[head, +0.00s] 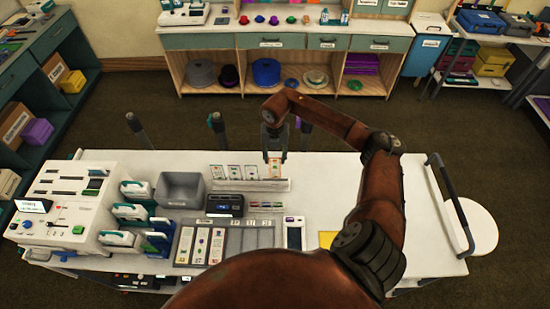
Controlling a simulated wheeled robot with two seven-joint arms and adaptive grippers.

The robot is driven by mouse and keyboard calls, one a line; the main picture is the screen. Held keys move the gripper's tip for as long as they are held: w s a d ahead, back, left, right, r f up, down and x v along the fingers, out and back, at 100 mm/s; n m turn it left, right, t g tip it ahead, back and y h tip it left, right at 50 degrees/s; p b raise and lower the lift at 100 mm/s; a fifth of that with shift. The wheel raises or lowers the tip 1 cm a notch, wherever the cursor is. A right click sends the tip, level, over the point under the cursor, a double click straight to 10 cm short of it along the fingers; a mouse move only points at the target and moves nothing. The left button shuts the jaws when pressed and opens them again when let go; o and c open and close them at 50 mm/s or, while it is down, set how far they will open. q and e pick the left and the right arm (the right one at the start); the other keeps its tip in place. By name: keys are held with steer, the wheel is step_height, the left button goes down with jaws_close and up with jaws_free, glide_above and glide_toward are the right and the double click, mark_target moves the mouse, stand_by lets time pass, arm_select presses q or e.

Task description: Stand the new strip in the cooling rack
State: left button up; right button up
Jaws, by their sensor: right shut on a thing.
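The cooling rack (262,185) is a low white holder in the middle of the table. Several pale strips with small pictures stand upright in its left part, such as one strip (236,172). My right gripper (274,156) points down over the rack's right part. It is shut on the new strip (276,169), pale with an orange tint, held upright right of the others. I cannot tell whether this strip's lower end is seated in the rack. My left gripper is out of view.
A large white machine (66,205) fills the table's left end. A tray with strips (225,242) lies in front. White table surface is clear right of the rack.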

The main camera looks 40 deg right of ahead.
steer(key=shift+f, duration=0.3)
stand_by(0.4)
steer(key=shift+f+b, duration=1.75)
steer(key=shift+f, duration=0.6)
steer(key=o, duration=0.8)
step_height(320, 180, up, 12)
glide_above(275, 165)
steer(key=shift+w+d, duration=0.2)
steer(key=shift+w, duration=0.05)
